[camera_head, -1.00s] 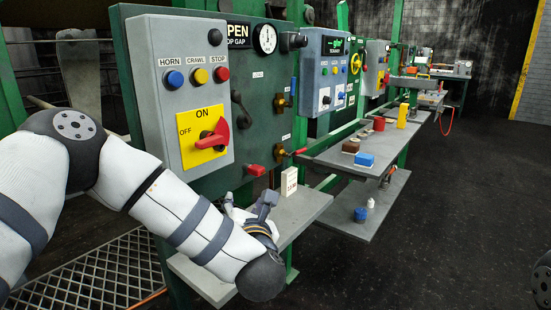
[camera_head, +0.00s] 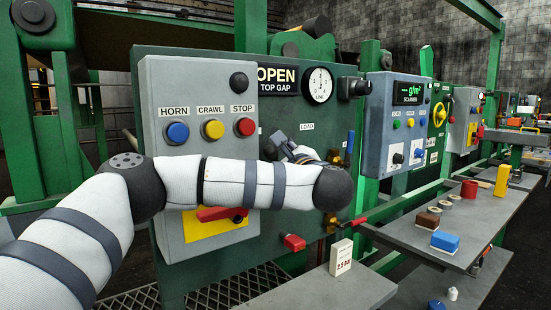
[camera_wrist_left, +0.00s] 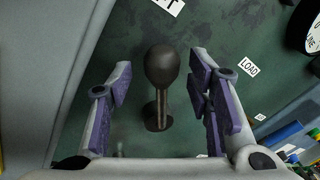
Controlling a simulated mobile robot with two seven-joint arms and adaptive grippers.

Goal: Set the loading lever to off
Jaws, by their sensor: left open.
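The loading lever (camera_wrist_left: 161,85) is a dark lever with a round knob on the green panel (camera_wrist_left: 135,45), near the LOAD label (camera_wrist_left: 249,67). In the wrist view it stands between the two spread fingers of my left gripper (camera_wrist_left: 160,78), with a gap on each side. In the head view my left gripper (camera_head: 285,146) is in front of the panel, left of the LOAD label (camera_head: 307,127), and it and my arm mostly hide the lever. Its off mark cannot be made out. My right gripper is out of view.
The grey control box (camera_head: 160,80) with HORN, CRAWL and STOP buttons stands left of the gripper. A red rotary handle (camera_head: 218,214) is below my forearm. Blue and brass valve handles (camera_head: 349,147) are just right. A shelf (camera_head: 320,290) holds a white block (camera_head: 341,257).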

